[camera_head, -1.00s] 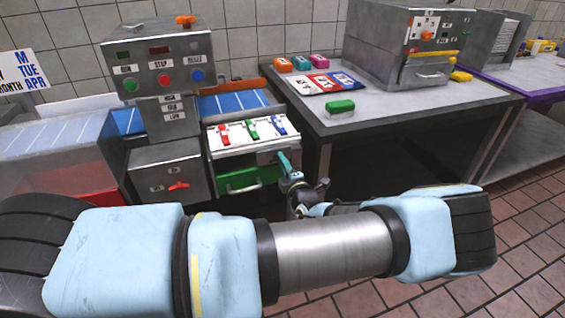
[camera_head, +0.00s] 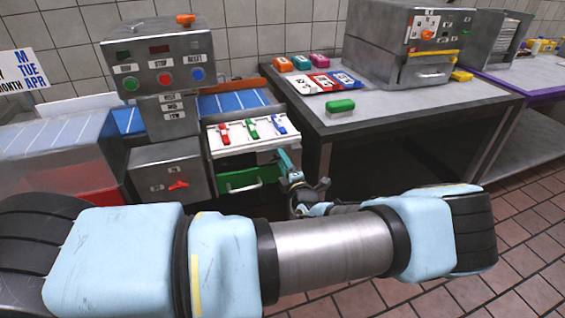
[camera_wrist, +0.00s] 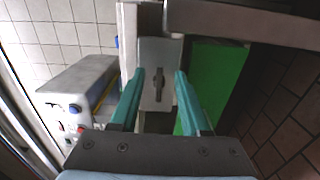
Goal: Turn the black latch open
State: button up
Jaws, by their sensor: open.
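A small dark latch (camera_wrist: 158,90) sits on a light grey plate (camera_wrist: 152,54) in the wrist view, with its long side running along the view's height. My gripper (camera_wrist: 165,78) is open, with one teal finger to each side of the latch and nothing between them that I can see being gripped. I cannot tell how far the fingertips are from the plate. In the head view my gripper (camera_head: 286,162) is beside the white tray of coloured switches; the latch is hidden there.
A green drawer (camera_head: 240,177) with a pale handle is beside my gripper; its green face also fills the right of the wrist view. The white switch tray (camera_head: 225,147) lies above it. A grey table (camera_head: 400,112) stands to the right, and a dark slab edge crosses the wrist view's top.

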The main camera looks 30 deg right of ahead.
jog(key=s+a+b, duration=0.1)
jog(key=s+b, duration=0.2)
jog(key=s, duration=0.7)
jog(key=shift+s+a, duration=0.15)
jog(key=shift+s, duration=0.2)
jog(key=w+a+r+n+g+y, duration=0.15)
jog(key=a+n+g+y, duration=0.5)
jog(key=a+n, duration=0.65)
jog(key=w+a+r+n+g+y, duration=0.15)
jog(key=a+n+g+y, duration=0.45)
jog(key=a+n, duration=0.7)
jog(key=s+a+r+n+g+h, duration=0.1)
jog(key=a+r+n+h, duration=0.4)
jog(key=n, duration=0.9)
jog(key=s+a+r+n+g+h, duration=0.1)
jog(key=a+r+n+g+h, duration=0.1)
jog(key=a+r+n+h, duration=0.3)
notch_tip(320, 180, up, 4)
jog(key=n, duration=0.9)
jog(key=shift+a+n+g, duration=0.25)
jog(key=shift+n+g, duration=0.05)
jog(key=shift+g, duration=0.05)
